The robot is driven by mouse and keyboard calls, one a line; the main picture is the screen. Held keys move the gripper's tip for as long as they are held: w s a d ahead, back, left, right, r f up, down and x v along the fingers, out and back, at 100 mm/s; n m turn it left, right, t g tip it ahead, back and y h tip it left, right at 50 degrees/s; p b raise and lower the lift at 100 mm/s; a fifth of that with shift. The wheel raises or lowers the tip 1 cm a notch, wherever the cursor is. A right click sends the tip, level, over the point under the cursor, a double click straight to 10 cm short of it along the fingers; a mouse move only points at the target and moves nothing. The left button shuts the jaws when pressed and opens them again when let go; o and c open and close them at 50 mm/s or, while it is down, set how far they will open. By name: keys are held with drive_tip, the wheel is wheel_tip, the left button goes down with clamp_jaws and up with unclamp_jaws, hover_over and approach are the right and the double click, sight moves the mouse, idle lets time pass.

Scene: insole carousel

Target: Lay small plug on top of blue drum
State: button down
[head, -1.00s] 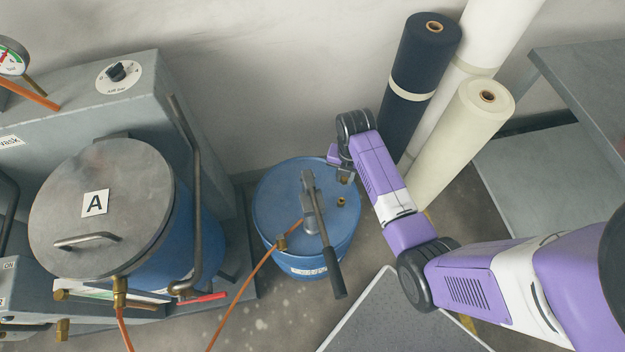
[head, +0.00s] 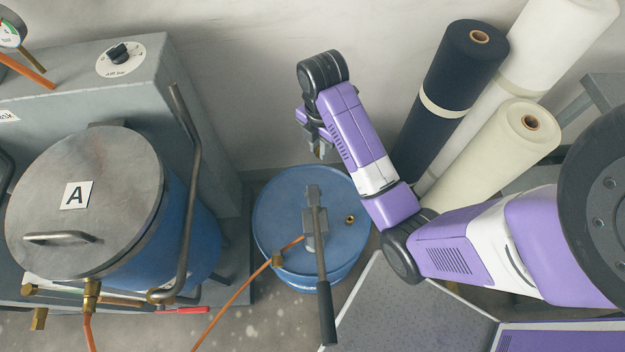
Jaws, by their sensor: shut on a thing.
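The blue drum (head: 268,225) stands on the floor in the middle of the head view, with a grey lever pump (head: 314,228) on its lid. A small brass-rimmed fitting or opening (head: 350,220) shows on the right of the lid. My gripper (head: 319,147) is above the far edge of the drum, pointing down. It is shut on a small brass-coloured piece, seemingly the small plug (head: 319,153), held clear of the lid. The fingers hide part of it.
An orange hose (head: 235,300) runs from the pump to the lower left. A lidded tank marked A (head: 130,190) stands left, with a bent pipe beside it. Dark (head: 455,70) and cream (head: 510,150) rolls stand right.

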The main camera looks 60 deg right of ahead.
drive_tip(key=shift+s+a+m, duration=0.2)
drive_tip(key=shift+a+m, duration=0.05)
drive_tip(key=shift+m, duration=0.05)
wheel_tip(320, 180, down, 20)
drive_tip(key=shift+r+b, duration=0.1)
drive_tip(key=shift+b, duration=0.95)
drive_tip(key=c, duration=1.3)
unclamp_jaws()
wheel_tip(320, 180, up, 12)
drive_tip(key=shift+p, duration=0.4)
